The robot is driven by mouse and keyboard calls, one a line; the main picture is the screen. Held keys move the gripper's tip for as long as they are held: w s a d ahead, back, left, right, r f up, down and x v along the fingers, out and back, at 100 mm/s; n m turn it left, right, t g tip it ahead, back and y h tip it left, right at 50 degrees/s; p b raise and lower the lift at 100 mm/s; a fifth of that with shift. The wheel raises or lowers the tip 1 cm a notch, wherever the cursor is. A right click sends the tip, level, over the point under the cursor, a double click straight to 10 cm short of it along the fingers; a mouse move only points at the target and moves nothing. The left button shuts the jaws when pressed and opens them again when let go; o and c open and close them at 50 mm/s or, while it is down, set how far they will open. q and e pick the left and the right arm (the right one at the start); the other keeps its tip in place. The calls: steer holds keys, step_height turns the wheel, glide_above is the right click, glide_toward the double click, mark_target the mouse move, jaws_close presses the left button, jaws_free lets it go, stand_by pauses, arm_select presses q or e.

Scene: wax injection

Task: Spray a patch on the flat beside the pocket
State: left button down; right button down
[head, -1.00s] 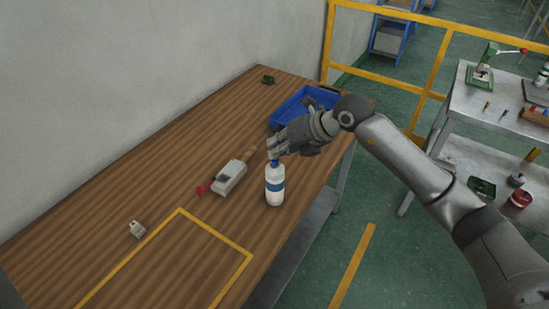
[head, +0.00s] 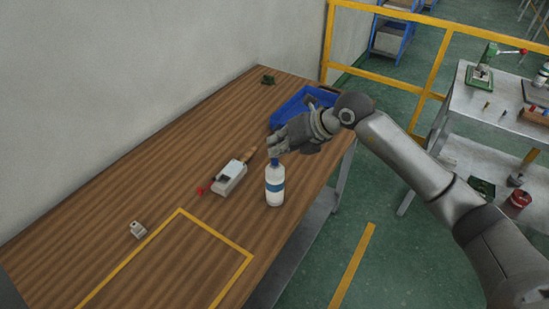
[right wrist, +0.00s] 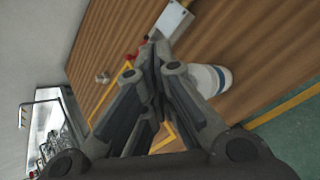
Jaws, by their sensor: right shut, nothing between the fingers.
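A white spray bottle (head: 275,188) with a blue band and blue cap stands upright near the table's front edge. It also shows in the right wrist view (right wrist: 214,79), just right of the fingers. A pale grey block (head: 231,177) with a dark recess, possibly the pocket, lies left of the bottle; part of it shows in the right wrist view (right wrist: 174,18). My right gripper (head: 275,150) is shut and empty, just above the bottle's cap; I cannot tell whether it touches the cap. My left gripper is out of view.
A blue bin (head: 290,108) stands behind my right gripper. A small red piece (head: 200,191) and a small grey part (head: 137,230) lie on the wooden table (head: 110,195). A yellow outline (head: 215,231) marks a clear area at the front. A wall bounds the back.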

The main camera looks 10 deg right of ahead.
step_height(320, 180, up, 6)
steer(key=p, duration=0.3)
steer(key=shift+p, duration=0.3)
stand_by(0.5)
